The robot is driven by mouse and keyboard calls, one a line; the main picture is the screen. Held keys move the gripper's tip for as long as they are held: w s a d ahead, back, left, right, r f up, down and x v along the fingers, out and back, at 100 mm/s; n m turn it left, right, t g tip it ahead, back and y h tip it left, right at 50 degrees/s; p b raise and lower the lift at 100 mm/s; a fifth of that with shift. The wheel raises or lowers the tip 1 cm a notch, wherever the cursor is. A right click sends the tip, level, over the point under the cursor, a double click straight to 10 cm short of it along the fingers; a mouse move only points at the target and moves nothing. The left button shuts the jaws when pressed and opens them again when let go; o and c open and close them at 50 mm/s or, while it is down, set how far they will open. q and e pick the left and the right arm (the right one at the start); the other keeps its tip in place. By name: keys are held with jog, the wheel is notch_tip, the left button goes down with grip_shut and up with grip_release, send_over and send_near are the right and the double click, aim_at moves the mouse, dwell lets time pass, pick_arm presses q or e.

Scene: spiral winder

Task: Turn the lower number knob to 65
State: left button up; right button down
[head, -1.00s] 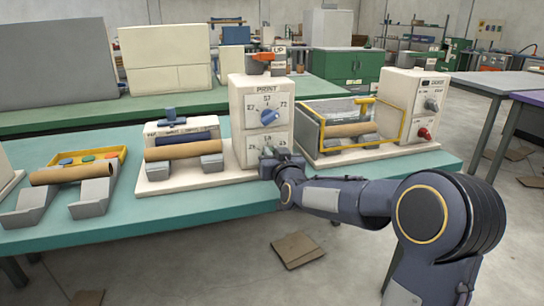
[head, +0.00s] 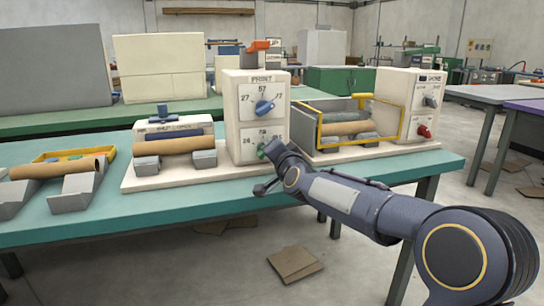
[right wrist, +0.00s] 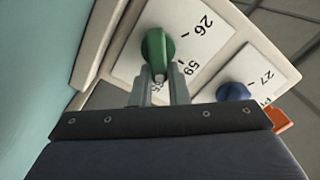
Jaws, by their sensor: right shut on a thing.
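The lower number knob is green and sits on the lower white panel of the cream winder box (head: 230,105). In the head view only a bit of the knob (head: 263,151) shows behind my right gripper (head: 270,149). In the right wrist view the knob (right wrist: 156,46) shows end-on, with my right gripper (right wrist: 160,80) shut on its near end, one finger on each side. The printed 26 and other numbers stand beside the knob; some are partly hidden by the fingers. The exact setting cannot be read. My left gripper is not in view.
A blue upper knob (head: 264,107) sits above on the same box. A yellow guard frame (head: 362,122) and a second box (head: 408,103) with a red knob stand to the right. A cardboard tube (head: 174,145) lies to the left. The teal table edge (head: 150,228) is clear.

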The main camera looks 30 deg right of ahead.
jog(key=shift+d+f+m+b, duration=0.1)
jog(key=shift+f+m+b, duration=0.1)
jog(key=shift+m+b, duration=0.3)
jog(key=shift+m, duration=0.3)
jog(key=c, duration=1.4)
grip_release()
jog(key=shift+s, duration=0.1)
jog(key=p+v, duration=0.1)
jog(key=v, duration=0.6)
jog(key=shift+s, duration=0.35)
jog(key=shift+a, duration=0.2)
